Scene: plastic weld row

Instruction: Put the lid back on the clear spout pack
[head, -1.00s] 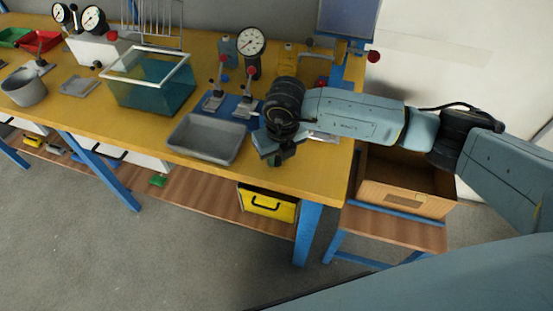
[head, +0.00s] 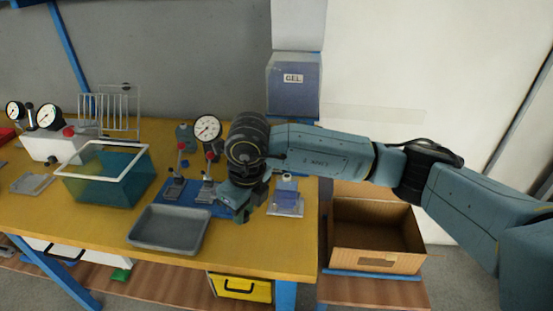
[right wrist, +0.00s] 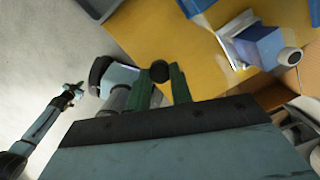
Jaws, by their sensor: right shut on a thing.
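My right gripper (head: 242,212) is over the yellow bench near its front edge. In the right wrist view its two green fingers (right wrist: 166,84) are shut on a small dark round lid (right wrist: 159,71). The clear spout pack (head: 287,199) stands on the bench just right of the gripper, apart from it. It has bluish contents and also shows in the right wrist view (right wrist: 262,45), with a white round spout (right wrist: 290,58). My left gripper (right wrist: 72,92) is small at the left of the right wrist view; its jaws are too small to judge.
A grey tray (head: 168,246) lies left of the gripper. Behind it is a blue base with toggle clamps (head: 174,187) and a dial gauge (head: 207,128). A teal tank (head: 107,178) stands farther left. An open cardboard box (head: 376,260) sits right of the bench.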

